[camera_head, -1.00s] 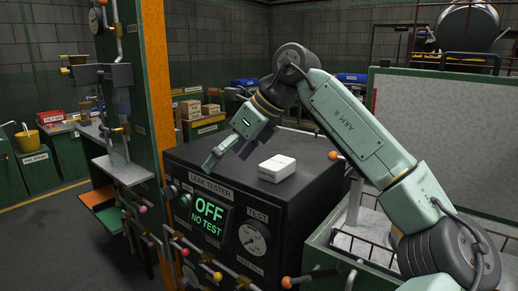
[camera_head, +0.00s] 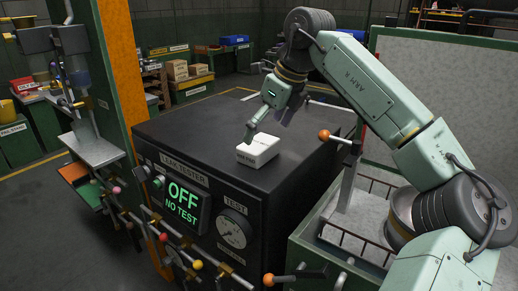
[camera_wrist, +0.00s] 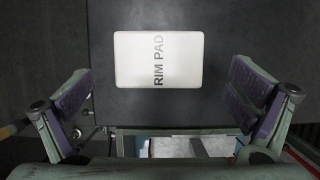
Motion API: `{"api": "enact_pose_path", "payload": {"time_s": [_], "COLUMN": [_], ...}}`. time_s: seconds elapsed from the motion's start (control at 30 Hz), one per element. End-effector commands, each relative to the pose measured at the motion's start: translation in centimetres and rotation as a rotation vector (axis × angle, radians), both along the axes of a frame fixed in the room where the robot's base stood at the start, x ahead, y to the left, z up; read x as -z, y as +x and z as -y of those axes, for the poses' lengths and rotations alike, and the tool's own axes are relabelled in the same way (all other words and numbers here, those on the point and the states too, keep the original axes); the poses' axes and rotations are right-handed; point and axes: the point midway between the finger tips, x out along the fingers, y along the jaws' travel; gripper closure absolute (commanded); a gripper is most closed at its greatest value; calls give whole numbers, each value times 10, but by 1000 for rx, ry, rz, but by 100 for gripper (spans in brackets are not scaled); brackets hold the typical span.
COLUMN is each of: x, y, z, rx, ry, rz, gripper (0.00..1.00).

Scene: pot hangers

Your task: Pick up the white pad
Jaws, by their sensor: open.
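The white pad (camera_head: 258,150) is a small box-like block lying on the dark top of the leak tester. In the wrist view the white pad (camera_wrist: 158,60) shows the words "RIM PAD" and lies beyond and between my two spread fingers. My gripper (camera_head: 268,122) is open and empty, pointing down just above and behind the pad in the head view. In the wrist view my gripper (camera_wrist: 160,100) has a purple-padded finger on each side, apart from the pad. I cannot tell the exact height gap.
The leak tester (camera_head: 200,127) has a display reading "OFF NO TEST" and a gauge (camera_head: 234,228) in front. An orange-knobbed lever (camera_head: 324,135) stands at its right edge. A green and orange post (camera_head: 117,70) rises at the left. The tester's top around the pad is clear.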

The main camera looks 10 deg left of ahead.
Motion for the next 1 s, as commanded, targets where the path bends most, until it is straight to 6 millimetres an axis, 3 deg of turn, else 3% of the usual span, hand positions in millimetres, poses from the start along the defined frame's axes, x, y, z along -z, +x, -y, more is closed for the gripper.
{"api": "enact_pose_path", "payload": {"time_s": [0.3,0.6,1.0], "x": [39,44,44], "y": [4,5,5], "z": [-17,-19,-18], "rx": [-3,-1,-1], "ry": [-1,0,0], "rz": [-1,0,0], "gripper": [0,1,27]}}
